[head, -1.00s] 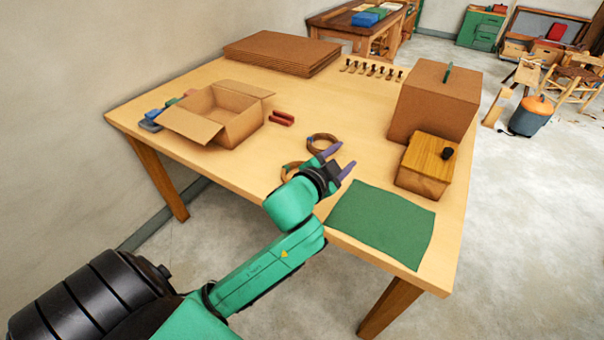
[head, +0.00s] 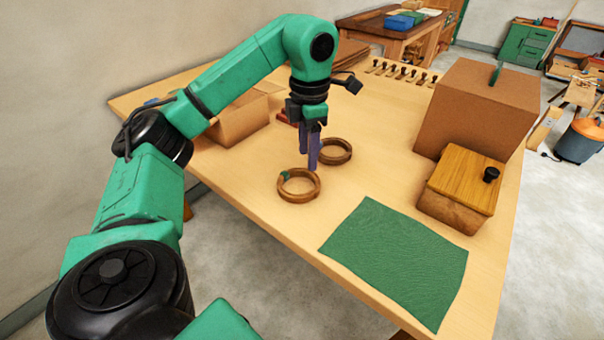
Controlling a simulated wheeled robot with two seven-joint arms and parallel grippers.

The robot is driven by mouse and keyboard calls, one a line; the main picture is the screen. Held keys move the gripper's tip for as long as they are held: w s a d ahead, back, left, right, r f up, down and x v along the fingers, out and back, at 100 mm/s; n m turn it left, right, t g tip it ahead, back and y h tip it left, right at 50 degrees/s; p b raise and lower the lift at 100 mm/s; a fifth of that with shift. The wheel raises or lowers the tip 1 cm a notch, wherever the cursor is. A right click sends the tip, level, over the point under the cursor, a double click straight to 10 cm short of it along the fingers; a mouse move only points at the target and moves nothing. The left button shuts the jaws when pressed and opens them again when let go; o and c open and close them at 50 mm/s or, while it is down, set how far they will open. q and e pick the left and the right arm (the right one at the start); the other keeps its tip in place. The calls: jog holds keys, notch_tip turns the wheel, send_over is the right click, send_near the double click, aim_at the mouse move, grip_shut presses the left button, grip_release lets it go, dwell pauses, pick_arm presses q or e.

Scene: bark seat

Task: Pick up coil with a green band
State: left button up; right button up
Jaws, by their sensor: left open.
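The coil with a green band (head: 299,197) is a brown ring lying flat on the table, with the green band at its upper left. A second brown coil (head: 348,152) lies just behind it to the right, partly hidden by my fingers. My left gripper (head: 311,166) points straight down with purple fingers, beside the far right side of the green-banded coil. Its fingers overlap nearly edge-on in this view. It is open and holds nothing visible. Whether the fingertips touch either coil, I cannot tell. My right gripper is out of view.
A green cloth (head: 395,255) lies at the front right of the table. A wooden-lidded box (head: 455,208) and a large brown box (head: 475,115) stand at the right. An open cardboard box (head: 240,122) is partly behind my arm. Several small dark-knobbed pieces (head: 400,73) line the back.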

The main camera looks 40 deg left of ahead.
aim_at(308, 194)
pick_arm(q)
notch_tip(308, 194, down, 4)
jog(key=shift+s+d+r+b, duration=0.1)
jog(key=shift+d+b, duration=0.05)
jog(key=shift+b, duration=0.55)
notch_tip(308, 194, down, 8)
jog(key=shift+r+p, duration=0.1)
jog(key=shift+p, duration=0.7)
jog(key=shift+f, duration=0.4)
grip_shut()
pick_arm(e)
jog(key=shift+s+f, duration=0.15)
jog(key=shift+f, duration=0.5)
